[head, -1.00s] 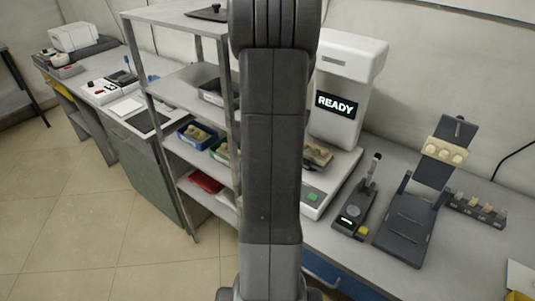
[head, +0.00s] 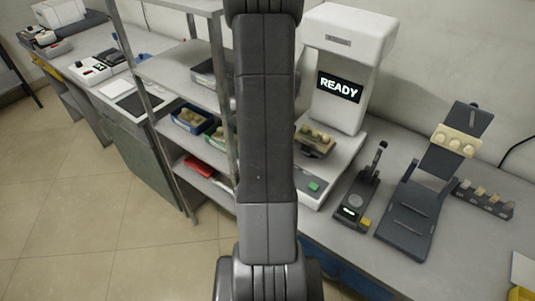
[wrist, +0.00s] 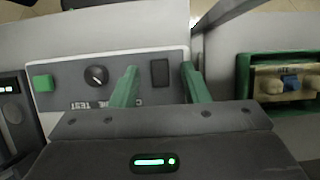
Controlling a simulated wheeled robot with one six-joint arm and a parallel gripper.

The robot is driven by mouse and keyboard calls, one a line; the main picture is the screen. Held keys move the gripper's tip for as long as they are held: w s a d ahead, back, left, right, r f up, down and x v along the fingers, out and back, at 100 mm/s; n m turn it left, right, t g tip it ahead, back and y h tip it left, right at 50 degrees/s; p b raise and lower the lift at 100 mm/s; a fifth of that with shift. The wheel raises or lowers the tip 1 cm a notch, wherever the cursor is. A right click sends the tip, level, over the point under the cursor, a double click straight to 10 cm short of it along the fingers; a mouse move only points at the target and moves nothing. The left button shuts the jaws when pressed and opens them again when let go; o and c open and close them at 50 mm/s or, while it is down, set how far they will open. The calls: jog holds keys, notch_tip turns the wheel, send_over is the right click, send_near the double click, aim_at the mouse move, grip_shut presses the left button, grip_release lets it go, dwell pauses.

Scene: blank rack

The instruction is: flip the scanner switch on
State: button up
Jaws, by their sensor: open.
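The scanner (head: 345,105) is a white machine with a lit READY display (head: 339,87), standing on the counter right of my arm. Its base carries a green button (head: 314,187) and a tan dental model (head: 316,139) on the platform. The switch's position is unclear. My arm hides the gripper in the head view.
A metal shelf rack (head: 180,75) with bins stands left of the scanner. A dark device with a lever (head: 355,200) and a dark stand (head: 412,208) are to the right. In the wrist view, a green-edged tray (wrist: 244,78) with dental models lies at right.

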jog(key=shift+s+a+f, duration=0.1)
jog(key=shift+s+f, duration=0.1)
jog(key=shift+f, duration=0.3)
grip_shut()
jog(key=shift+s+a+t+h+b, duration=0.2)
jog(key=shift+t+h+b, duration=0.45)
jog(key=shift+t, duration=0.15)
grip_release()
